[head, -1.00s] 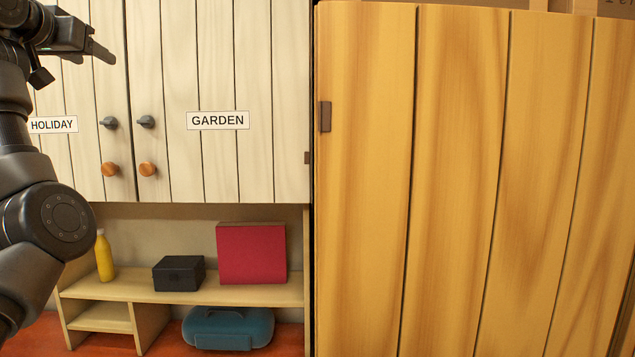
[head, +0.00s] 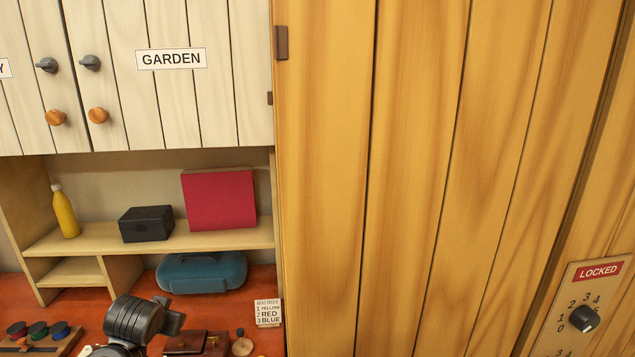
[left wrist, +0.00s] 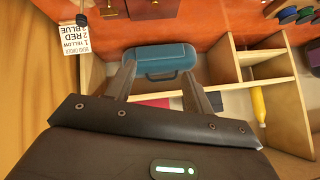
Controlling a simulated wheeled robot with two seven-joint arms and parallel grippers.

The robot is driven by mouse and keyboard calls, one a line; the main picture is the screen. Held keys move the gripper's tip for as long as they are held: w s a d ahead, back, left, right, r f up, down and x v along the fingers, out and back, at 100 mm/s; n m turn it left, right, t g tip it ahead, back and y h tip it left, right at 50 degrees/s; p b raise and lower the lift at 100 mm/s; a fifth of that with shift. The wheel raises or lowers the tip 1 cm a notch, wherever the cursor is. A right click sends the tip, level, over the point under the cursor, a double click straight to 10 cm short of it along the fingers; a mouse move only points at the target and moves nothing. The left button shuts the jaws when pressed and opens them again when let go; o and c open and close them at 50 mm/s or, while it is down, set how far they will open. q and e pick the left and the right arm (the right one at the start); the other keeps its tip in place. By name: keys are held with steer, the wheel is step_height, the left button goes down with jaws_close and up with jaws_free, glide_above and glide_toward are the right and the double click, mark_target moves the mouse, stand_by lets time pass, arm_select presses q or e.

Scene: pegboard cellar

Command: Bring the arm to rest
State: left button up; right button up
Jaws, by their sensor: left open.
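My left gripper (left wrist: 161,85) shows in the left wrist view with its two fingers apart and nothing between them. The wrist picture is upside down relative to the head view. Beyond the fingers is a blue case (left wrist: 165,60), which in the head view lies on the red-brown worktop under the shelf (head: 202,272). A dark arm part of mine (head: 140,322) shows at the bottom of the head view; the left fingers cannot be made out there. My right gripper is in neither view.
The shelf (head: 100,238) holds a yellow bottle (head: 66,212), a black box (head: 146,223) and a red box (head: 219,198). A "LOCKED" dial panel (head: 585,315) is at right. Colored discs (head: 38,331) are at lower left.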

arm_select(q)
steer(key=s+d+f+g+h, duration=0.1)
steer(key=s+d+f, duration=0.2)
steer(key=s+f, duration=0.45)
steer(key=s+d+f+g, duration=0.1)
steer(key=s+d+f, duration=0.2)
steer(key=s+f, duration=0.45)
steer(key=s+d+f+g+h, duration=0.1)
steer(key=s+d+g, duration=0.1)
steer(key=s, duration=0.9)
steer(key=s+d+f+g+h, duration=0.1)
steer(key=s+d+f, duration=0.15)
steer(key=s, duration=0.85)
step_height(320, 180, down, 40)
steer(key=s+m+g+b, duration=0.1)
steer(key=s+b, duration=0.1)
steer(key=b, duration=1.1)
steer(key=s+a+f+b, duration=0.1)
steer(key=s+f+b, duration=0.3)
steer(key=s+f, duration=0.3)
steer(key=s+a+f+g+b, duration=0.1)
steer(key=s+f+b, duration=0.4)
steer(key=f, duration=1.1)
steer(key=s, duration=0.3)
steer(key=shift+s+a+g, duration=0.25)
steer(key=shift+g, duration=0.05)
steer(key=shift+f, duration=0.1)
